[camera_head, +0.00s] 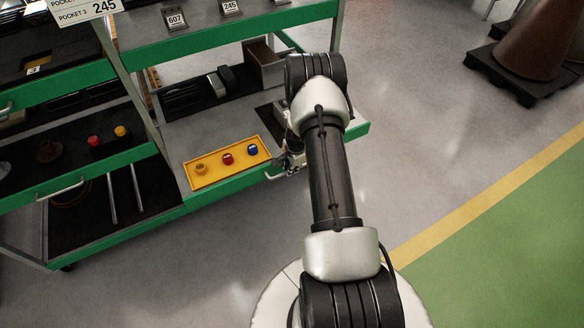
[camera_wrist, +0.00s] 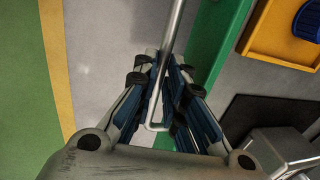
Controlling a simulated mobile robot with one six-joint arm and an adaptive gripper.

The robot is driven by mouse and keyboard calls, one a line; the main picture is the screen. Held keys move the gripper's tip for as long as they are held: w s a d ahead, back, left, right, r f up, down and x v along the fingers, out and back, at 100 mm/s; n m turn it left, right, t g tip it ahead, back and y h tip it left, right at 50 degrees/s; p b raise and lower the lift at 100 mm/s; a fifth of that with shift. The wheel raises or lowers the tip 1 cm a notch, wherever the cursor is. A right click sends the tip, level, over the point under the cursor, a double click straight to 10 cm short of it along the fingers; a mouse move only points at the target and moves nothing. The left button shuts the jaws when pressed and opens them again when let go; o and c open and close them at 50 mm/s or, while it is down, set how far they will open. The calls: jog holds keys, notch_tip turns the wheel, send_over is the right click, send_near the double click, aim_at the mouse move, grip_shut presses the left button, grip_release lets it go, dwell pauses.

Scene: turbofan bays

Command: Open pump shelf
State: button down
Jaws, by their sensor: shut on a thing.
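The shelf (camera_head: 225,188) with a green front edge is at the lower middle of the cart in the head view. Its green edge also shows in the wrist view (camera_wrist: 212,50). A thin metal bar handle (camera_wrist: 172,35) runs along that edge. My gripper (camera_wrist: 163,70) is shut on the handle, with a finger on each side of the bar. In the head view my gripper (camera_head: 291,162) is at the shelf's front edge, partly hidden by my arm. Whether this is the pump shelf cannot be read.
A yellow tray (camera_head: 191,178) with yellow, red and blue caps lies on the shelf, left of my gripper. A wooden box (camera_head: 265,65) stands farther back. Another cart shelf (camera_head: 120,167) is at left. The floor at right is clear up to a cone-shaped object (camera_head: 533,45).

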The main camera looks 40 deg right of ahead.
jog(key=c, duration=1.7)
grip_release()
jog(key=shift+o, duration=0.2)
notch_tip(320, 180, up, 12)
jog(key=s, duration=0.2)
jog(key=shift+s+a, duration=0.15)
jog(key=shift+a, duration=0.15)
jog(key=shift+f, duration=0.1)
